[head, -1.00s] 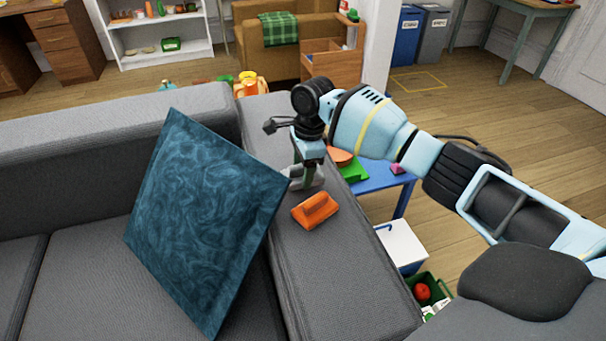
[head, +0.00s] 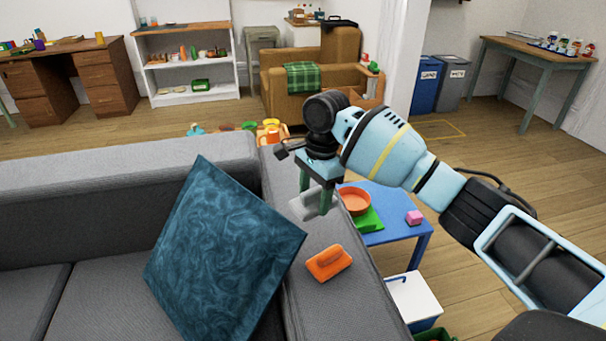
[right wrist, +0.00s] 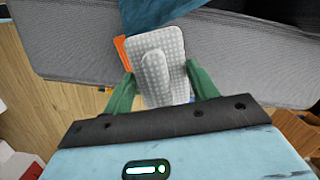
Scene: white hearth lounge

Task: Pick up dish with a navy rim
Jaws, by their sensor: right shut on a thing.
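I cannot make out a dish with a navy rim in either view. My right gripper (head: 318,198) is shut on a pale grey dotted block with a raised grip (head: 303,207), above the sofa's arm. In the right wrist view the grey block (right wrist: 176,68) sits between the two green fingers (right wrist: 160,75). An orange dish (head: 354,201) stands on or beside a green block (head: 372,219) on the low blue table (head: 398,208); no navy shows on its rim. My left gripper is not in view.
An orange block with a grip (head: 329,262) lies on the grey sofa's arm (head: 345,302), and a blue cushion (head: 222,250) leans beside it. A white-topped box (head: 413,297) stands below. Wooden floor at right is open.

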